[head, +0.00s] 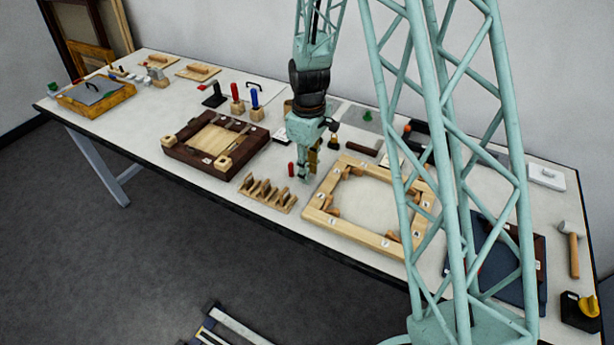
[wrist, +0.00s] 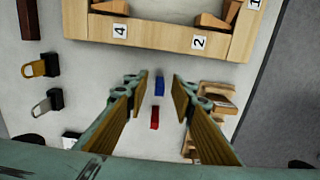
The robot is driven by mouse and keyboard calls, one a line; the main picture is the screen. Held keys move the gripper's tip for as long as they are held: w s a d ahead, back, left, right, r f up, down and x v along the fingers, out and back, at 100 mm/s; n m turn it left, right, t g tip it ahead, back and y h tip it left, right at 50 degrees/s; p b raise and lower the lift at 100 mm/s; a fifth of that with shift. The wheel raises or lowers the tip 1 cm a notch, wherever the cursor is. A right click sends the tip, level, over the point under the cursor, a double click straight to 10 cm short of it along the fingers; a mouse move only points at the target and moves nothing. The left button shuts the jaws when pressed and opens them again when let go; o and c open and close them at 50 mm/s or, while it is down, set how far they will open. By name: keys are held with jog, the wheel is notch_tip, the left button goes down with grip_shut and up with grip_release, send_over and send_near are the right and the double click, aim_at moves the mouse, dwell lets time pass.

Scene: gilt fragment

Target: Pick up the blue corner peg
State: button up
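The blue corner peg (wrist: 159,86) is a small blue block on the pale tabletop, seen in the wrist view. A similar red peg (wrist: 154,118) lies close to it; in the head view a red peg (head: 291,169) shows just left of my gripper (head: 309,172). My gripper points down over the table. In the wrist view its fingers (wrist: 157,83) are wide apart, with the blue peg in the gap between the tips and nothing held. I cannot tell the height of the tips above the peg. The blue peg is not visible in the head view.
A light wooden frame (head: 317,211) with numbered labels lies right of my gripper. A slotted wooden rack (head: 267,194) stands at its front left, and a dark wooden box (head: 181,151) farther left. Padlock-like items (wrist: 42,67) lie at the wrist view's left.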

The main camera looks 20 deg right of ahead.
jog(key=c, duration=0.6)
jog(key=shift+c, duration=0.2)
jog(key=shift+r, duration=0.2)
jog(key=shift+r, duration=1.65)
jog(key=s, duration=0.5)
jog(key=s+r, duration=0.1)
jog(key=s, duration=1)
jog(key=shift+r, duration=0.15)
